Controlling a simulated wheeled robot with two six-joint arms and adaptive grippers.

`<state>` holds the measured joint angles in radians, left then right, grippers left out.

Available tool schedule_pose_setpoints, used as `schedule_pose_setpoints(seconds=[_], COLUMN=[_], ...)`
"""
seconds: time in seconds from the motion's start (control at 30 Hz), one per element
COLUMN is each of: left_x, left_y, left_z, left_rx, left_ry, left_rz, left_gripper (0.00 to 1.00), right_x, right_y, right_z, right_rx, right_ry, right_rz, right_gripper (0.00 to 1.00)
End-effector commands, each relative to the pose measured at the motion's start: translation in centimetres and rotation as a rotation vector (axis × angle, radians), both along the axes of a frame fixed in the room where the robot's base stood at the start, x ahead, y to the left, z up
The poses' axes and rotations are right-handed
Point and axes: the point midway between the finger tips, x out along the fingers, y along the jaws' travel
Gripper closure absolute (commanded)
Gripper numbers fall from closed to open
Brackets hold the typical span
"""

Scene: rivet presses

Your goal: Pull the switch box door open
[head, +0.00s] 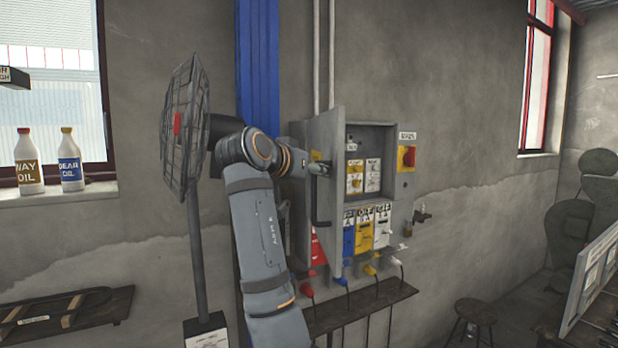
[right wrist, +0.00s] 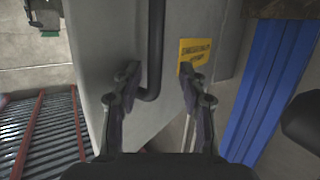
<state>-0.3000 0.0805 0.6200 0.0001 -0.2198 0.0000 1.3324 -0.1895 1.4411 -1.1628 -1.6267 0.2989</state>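The grey switch box (head: 388,138) hangs on the wall in the head view. Its door (head: 327,130) stands swung out from the box, and the labelled inside shows. A black bar handle (head: 316,205) is on the door's outer face. My right gripper (head: 319,168) is at this face, beside the handle's upper part. In the right wrist view my right gripper (right wrist: 158,75) is open, its fingertips apart on either side of the handle (right wrist: 155,45), near its bent end. The door's outer face (right wrist: 105,45) fills the middle there, with a yellow label (right wrist: 195,51). My left gripper is not in view.
A caged fan (head: 180,130) on a stand is close to the left of my right arm. A blue column (head: 258,70) rises behind it. A narrow shelf (head: 360,308) is below the box, with coloured plugs and cables above it. A stool (head: 475,312) stands right.

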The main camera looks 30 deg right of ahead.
Motion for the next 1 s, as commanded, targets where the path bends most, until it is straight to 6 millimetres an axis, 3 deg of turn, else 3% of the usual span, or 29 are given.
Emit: schedule_pose_setpoints(seconds=[0.03,0.13,0.3,0.33,1.0], left_x=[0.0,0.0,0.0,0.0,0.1], left_y=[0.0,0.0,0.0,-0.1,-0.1], left_z=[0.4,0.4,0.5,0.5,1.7], left_rx=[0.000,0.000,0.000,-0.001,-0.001], left_ry=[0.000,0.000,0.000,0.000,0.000], left_rz=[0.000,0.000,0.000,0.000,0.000], left_gripper=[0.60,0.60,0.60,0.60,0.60], right_x=[0.7,0.6,0.6,-0.7,0.4], right_y=[0.1,0.1,0.1,-0.2,4.9], right_z=[7.1,7.5,7.5,1.1,0.9], right_rx=[-0.190,-0.191,-0.191,0.016,0.019], right_ry=[-0.161,-0.162,-0.162,0.006,0.007], right_rz=[0.062,0.062,0.060,-0.017,-0.010], right_gripper=[0.66,0.66,0.66,0.66,0.66])
